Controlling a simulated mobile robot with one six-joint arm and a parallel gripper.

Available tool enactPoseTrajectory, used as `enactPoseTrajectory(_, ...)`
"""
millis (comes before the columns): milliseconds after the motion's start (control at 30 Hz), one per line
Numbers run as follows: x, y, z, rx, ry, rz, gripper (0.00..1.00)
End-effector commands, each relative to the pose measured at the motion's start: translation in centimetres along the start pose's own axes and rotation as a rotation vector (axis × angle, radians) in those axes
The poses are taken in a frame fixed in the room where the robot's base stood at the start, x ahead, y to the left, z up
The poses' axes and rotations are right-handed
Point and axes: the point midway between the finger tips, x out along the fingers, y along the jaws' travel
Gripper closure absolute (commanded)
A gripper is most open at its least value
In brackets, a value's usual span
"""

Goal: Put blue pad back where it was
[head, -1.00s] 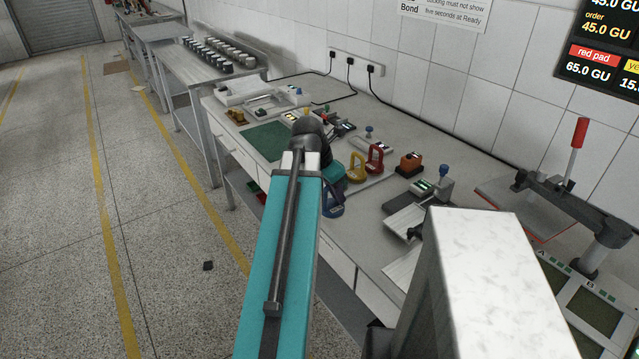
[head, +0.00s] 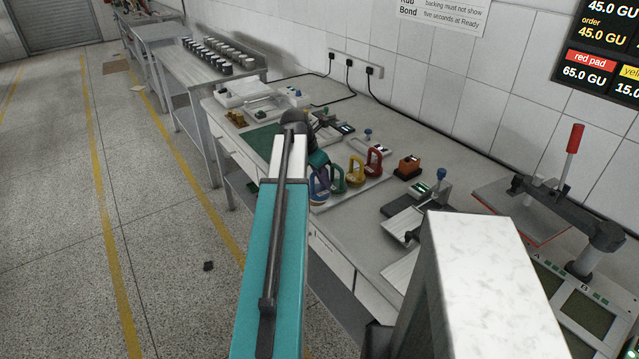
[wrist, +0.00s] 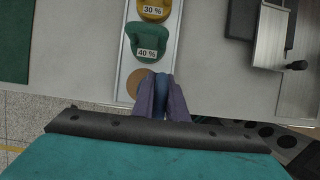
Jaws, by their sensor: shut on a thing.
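My gripper (wrist: 161,100) is shut on the blue pad (head: 318,188). In the wrist view only a dark blue strip (wrist: 160,82) of the pad shows between the purple fingers. The pad is at the near end of the pale tray (wrist: 123,75), beside a bare round brown spot (wrist: 136,82) that it partly covers from view. I cannot tell if the pad touches the tray. The green pad (wrist: 148,40), labelled 40 %, and the yellow pad (wrist: 154,8), labelled 30 %, sit further along the tray. The red pad (head: 375,160) is at the far end in the head view.
A green mat (head: 262,140) lies left of the tray on the bench. The bench's front edge runs close to the gripper. Bare bench lies between tray and device.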

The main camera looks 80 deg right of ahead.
Motion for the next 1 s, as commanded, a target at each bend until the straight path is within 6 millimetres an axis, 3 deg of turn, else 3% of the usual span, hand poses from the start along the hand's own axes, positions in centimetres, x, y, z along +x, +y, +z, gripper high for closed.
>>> enactPoseTrajectory(100,0.0,1.5,0.5,0.000,-0.002,0.002,1.00)
enactPoseTrajectory(333,0.4,2.9,0.7,-0.001,-0.002,0.001,1.00)
enactPoseTrajectory(1000,1.4,3.0,0.3,0.000,-0.002,0.001,1.00)
